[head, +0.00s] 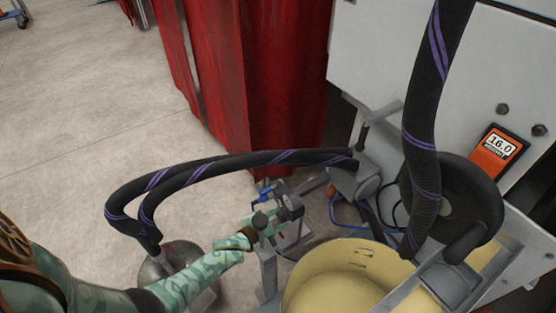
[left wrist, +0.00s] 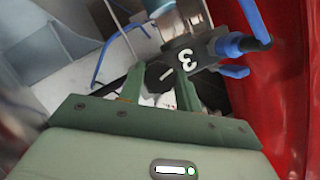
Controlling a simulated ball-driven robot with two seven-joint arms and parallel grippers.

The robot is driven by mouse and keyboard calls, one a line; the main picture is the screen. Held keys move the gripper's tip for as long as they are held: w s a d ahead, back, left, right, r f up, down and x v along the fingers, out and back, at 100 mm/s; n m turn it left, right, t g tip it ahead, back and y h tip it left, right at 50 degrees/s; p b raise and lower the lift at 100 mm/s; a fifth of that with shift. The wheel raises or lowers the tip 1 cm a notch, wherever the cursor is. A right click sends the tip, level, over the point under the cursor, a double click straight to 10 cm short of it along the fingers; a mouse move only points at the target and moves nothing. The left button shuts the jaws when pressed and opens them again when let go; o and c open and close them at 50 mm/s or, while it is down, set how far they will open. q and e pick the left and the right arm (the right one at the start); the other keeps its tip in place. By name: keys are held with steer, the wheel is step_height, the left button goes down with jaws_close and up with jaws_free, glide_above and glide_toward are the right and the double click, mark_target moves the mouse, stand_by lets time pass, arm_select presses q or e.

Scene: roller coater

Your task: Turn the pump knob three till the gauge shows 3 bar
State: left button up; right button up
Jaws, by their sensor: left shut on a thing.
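A dark block with a white number 3 (left wrist: 187,60) shows in the left wrist view, with a short white mark beside the number. My left gripper (left wrist: 160,92) has its two green fingers at this block and is shut on the pump knob there, which the fingers largely hide. In the head view my left gripper (head: 264,230) is at the small pump assembly (head: 290,208) on its stand. I cannot make out a pressure gauge reading in either view. My right gripper is not in view.
Black hoses with purple stripes (head: 240,162) arch over my left arm. A yellowish drum (head: 335,280) stands to the right of the pump. An orange display (head: 497,148) reads 16.0 HEIGHT. A red curtain (head: 285,75) hangs behind.

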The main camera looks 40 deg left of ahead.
arm_select(q)
steer(key=shift+s+f+m+t+y, duration=0.1)
steer(key=shift+m+t+y, duration=0.2)
steer(key=shift+m, duration=0.7)
steer(key=o, duration=1)
steer(key=shift+c, duration=0.2)
